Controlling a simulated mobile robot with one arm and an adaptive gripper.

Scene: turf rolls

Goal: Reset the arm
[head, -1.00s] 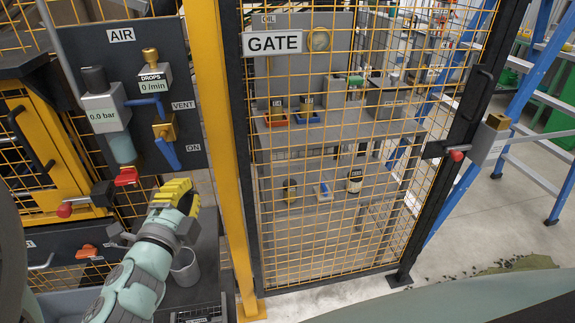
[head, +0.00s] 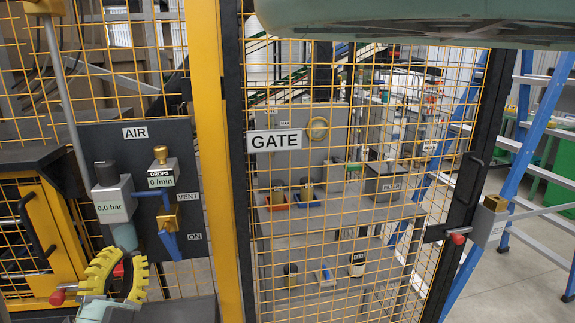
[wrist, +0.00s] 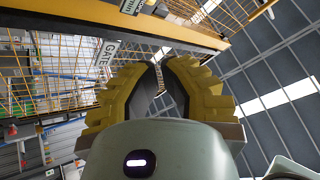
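My gripper (head: 124,256) is at the lower left of the head view, in front of the lower part of the air panel (head: 143,133). Its two yellow ribbed fingers stand apart and point up. In the wrist view my gripper (wrist: 161,68) shows a gap between the fingers with nothing held in it. My pale green arm link crosses the top right of the head view. The lower part of the arm is cut off by the bottom edge of the head view.
The air panel carries a gauge (head: 114,204) reading 0.0 bar, an oiler (head: 162,174) reading 0 /min and a blue lever (head: 171,246). A yellow post (head: 212,150) stands right of it. The mesh gate (head: 345,235) looks closed. A blue ladder (head: 530,140) stands at the right.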

